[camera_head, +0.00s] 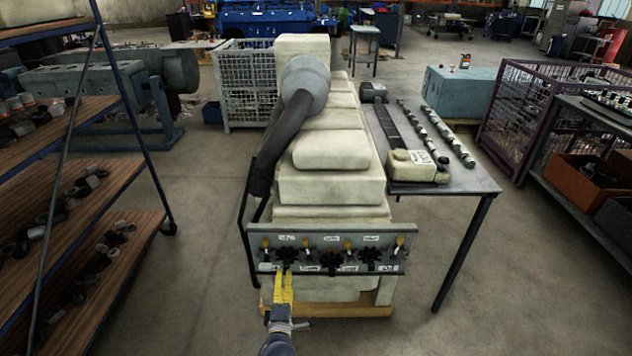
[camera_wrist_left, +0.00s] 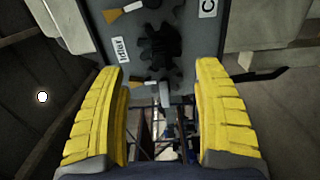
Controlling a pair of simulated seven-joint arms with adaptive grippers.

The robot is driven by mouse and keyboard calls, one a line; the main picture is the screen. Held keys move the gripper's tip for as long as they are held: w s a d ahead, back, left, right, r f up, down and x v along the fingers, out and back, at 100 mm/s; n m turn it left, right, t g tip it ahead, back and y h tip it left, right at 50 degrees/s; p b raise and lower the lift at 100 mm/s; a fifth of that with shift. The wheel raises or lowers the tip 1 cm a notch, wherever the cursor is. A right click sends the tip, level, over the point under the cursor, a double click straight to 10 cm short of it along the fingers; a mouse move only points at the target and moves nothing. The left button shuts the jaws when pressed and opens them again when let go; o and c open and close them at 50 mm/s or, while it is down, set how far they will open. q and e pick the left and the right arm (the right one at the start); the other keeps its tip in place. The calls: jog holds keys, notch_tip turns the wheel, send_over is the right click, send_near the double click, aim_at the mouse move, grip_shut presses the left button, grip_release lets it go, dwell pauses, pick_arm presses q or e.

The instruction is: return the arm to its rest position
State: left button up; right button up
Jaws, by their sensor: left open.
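My left gripper (camera_head: 283,288) has yellow ridged fingers and comes up from the bottom of the head view. It is just below the left part of a grey panel (camera_head: 330,239) at the front of a large cream engine (camera_head: 332,185). In the left wrist view the gripper (camera_wrist_left: 162,120) is open, with a wide gap and nothing held between its fingers. A black toothed knob (camera_wrist_left: 160,47) on the panel lies ahead of the fingertips, near a label reading "Idler". Other black knobs (camera_head: 331,262) sit along the panel. My right gripper is not in view.
A shelf rack (camera_head: 100,180) with small parts stands at the left. A grey table (camera_head: 460,178) with shafts and a cream canister (camera_head: 417,165) stands right of the engine. A purple mesh cage (camera_head: 530,105) is farther right. The floor between rack and engine is clear.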

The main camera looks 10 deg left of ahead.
pick_arm(q)
jog(key=s+d+f+m+g+h, duration=0.2)
jog(key=s+f+m, duration=0.1)
jog(key=f+m, duration=0.3)
jog(key=s+d+f+m+g+h, duration=0.15)
jog(key=f+m, duration=0.25)
jog(key=f, duration=0.4)
jog(key=s+f+m+g, duration=0.5)
jog(key=s+f+m, duration=0.2)
jog(key=s+f, duration=0.85)
jog(key=s+a+f+m+g, duration=0.2)
jog(key=s+f, duration=0.3)
jog(key=s, duration=0.7)
jog(key=s+a+f+m+g+y, duration=0.1)
jog(key=s+a+f+m+g, duration=0.1)
jog(key=s, duration=1.1)
jog(key=s+a+f+m+g, duration=0.2)
jog(key=s+a+f+g, duration=0.2)
jog(key=s+a+f, duration=0.3)
jog(key=s, duration=0.5)
jog(key=shift+s+a+f, duration=0.15)
jog(key=shift+s+f, duration=0.05)
jog(key=shift+f, duration=0.15)
